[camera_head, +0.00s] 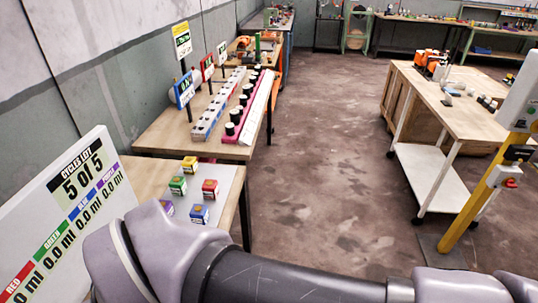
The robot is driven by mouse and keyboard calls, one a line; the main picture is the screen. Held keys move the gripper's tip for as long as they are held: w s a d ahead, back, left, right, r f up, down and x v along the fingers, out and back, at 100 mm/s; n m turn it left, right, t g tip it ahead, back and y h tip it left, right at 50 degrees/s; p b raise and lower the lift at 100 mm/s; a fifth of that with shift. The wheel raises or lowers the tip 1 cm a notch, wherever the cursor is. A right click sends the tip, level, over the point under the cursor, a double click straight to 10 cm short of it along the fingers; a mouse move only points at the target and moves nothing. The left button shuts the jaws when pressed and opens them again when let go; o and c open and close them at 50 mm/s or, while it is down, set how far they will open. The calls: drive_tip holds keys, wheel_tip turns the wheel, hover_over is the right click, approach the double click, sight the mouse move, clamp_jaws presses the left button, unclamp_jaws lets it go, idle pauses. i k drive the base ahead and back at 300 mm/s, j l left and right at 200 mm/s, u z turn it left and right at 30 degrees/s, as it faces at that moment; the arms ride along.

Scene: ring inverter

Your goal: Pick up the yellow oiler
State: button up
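I cannot pick out a yellow oiler for certain in the head view. Some orange items (428,60) stand at the far end of the right-hand table, but they are too small to identify. My gripper is out of view. Only links of my arm show, crossing the bottom of the picture.
A grey panel on the near left table (228,208) bears small yellow (189,163), green, red, blue and purple blocks. A sign (75,215) reads "5 of 5". A yellow post (466,212) and wooden table (470,115) stand right. The middle floor (315,150) is clear.

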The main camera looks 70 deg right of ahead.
sight(189, 164)
drive_tip(key=z, duration=1.4)
drive_tip(key=i+l+u, duration=0.2)
drive_tip(key=i+l, duration=0.4)
drive_tip(key=i+l+u, duration=0.2)
drive_tip(key=i+l, duration=0.4)
drive_tip(key=l, duration=0.1)
